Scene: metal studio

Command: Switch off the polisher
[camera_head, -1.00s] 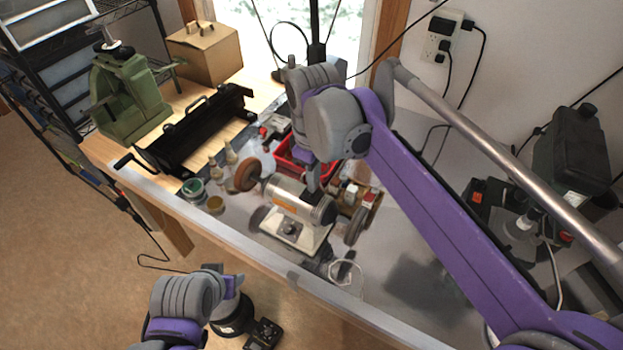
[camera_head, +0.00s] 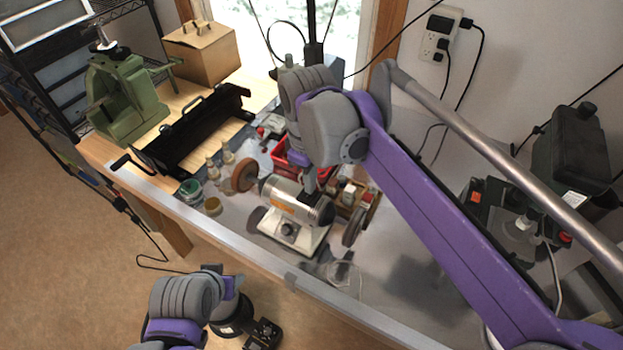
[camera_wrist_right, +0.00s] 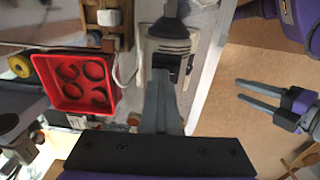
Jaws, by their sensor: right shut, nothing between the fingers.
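The polisher (camera_head: 285,206) stands on the workbench, with a silver motor body, an orange label, a brown wheel (camera_head: 244,175) at its left end and a white base with a dark round knob (camera_head: 289,230). My right gripper (camera_head: 310,188) is over the far right part of the motor, pointing down. In the wrist view its fingers (camera_wrist_right: 161,75) are shut and empty, with tips close to a black part (camera_wrist_right: 172,64) on the polisher's white base (camera_wrist_right: 152,45). I cannot tell if they touch. My left gripper (camera_wrist_right: 237,90) hangs in front of the bench, its fingers apart and empty.
A red bin (camera_head: 283,158) and a wooden rack (camera_head: 354,200) stand behind the polisher. Small bottles and jars (camera_head: 212,205) are to its left, beside a black sheet-metal bender (camera_head: 195,130). The bench's front edge (camera_head: 260,268) is close to the polisher.

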